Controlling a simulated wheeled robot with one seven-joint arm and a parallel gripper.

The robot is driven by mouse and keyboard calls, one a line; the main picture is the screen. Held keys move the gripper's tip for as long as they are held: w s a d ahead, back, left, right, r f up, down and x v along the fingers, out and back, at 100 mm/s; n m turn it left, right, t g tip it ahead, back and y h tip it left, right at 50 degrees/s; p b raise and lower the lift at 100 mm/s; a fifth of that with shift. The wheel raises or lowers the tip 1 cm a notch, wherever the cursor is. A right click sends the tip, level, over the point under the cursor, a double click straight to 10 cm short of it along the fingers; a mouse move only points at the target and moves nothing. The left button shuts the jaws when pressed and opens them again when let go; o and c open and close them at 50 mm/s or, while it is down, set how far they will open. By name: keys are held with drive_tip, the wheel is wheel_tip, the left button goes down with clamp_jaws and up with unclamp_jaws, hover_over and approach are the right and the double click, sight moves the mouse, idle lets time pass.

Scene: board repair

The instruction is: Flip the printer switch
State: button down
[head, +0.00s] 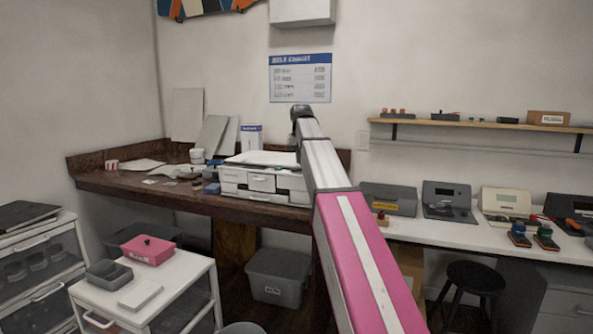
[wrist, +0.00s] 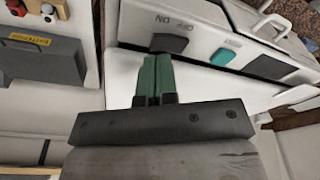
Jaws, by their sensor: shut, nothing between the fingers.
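The white printer (head: 262,182) stands on the brown bench in the head view, its right end partly behind my arm. In the wrist view, its panel (wrist: 205,22) carries a dark switch (wrist: 170,43), with OFF and ON printed upside down beside it. A teal button (wrist: 222,56) sits to the right of the switch. My gripper (wrist: 157,58) has green fingers that are shut together and empty. The fingertips are just below the switch in the wrist view; I cannot tell whether they touch it. The fingers cannot be made out in the head view.
A grey box with a yellow label (head: 388,199) stands right of the printer, and shows at the wrist view's left (wrist: 40,62). White cups (head: 197,156) and papers lie left of the printer. A shelf (head: 480,124) hangs on the wall at right.

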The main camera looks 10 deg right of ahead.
drive_tip(key=shift+f, duration=1.2)
idle(0.8)
drive_tip(key=shift+r, duration=3.55)
